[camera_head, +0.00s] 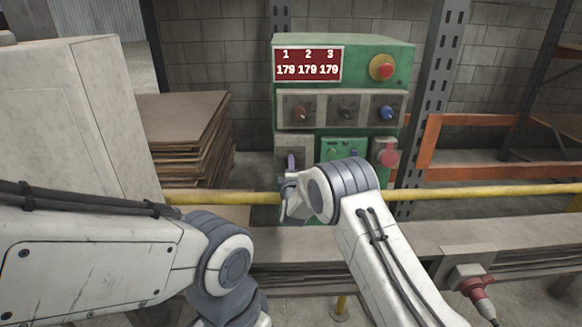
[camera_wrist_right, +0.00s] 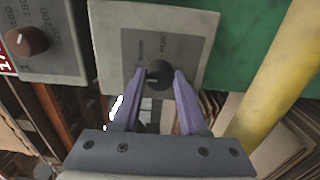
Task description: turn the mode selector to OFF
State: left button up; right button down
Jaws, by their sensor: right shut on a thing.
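The mode selector is a dark round knob (camera_wrist_right: 158,72) on a grey plate at the lower left of the green control cabinet (camera_head: 345,55). In the head view its plate (camera_head: 283,143) shows, but the knob is largely hidden behind my gripper. My right gripper (camera_head: 291,163) reaches the plate from the front. In the wrist view its two purple fingers (camera_wrist_right: 160,84) are shut on the knob, one on each side. The print on the plate is too small to read, and the knob's setting is unclear. My left arm shows at the left, but its gripper is out of view.
Three knobs sit in a row above, including a red-brown one (camera_head: 299,113) and a blue one (camera_head: 387,113). A red button (camera_head: 382,68) is at the top right. A red display (camera_head: 307,64) reads 179 three times. A yellow rail (camera_head: 450,192) crosses in front.

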dwell(0.4)
jog(key=shift+c, duration=2.2)
grip_release()
jog(key=shift+s, duration=0.1)
jog(key=s, duration=1)
jog(key=shift+s, duration=0.2)
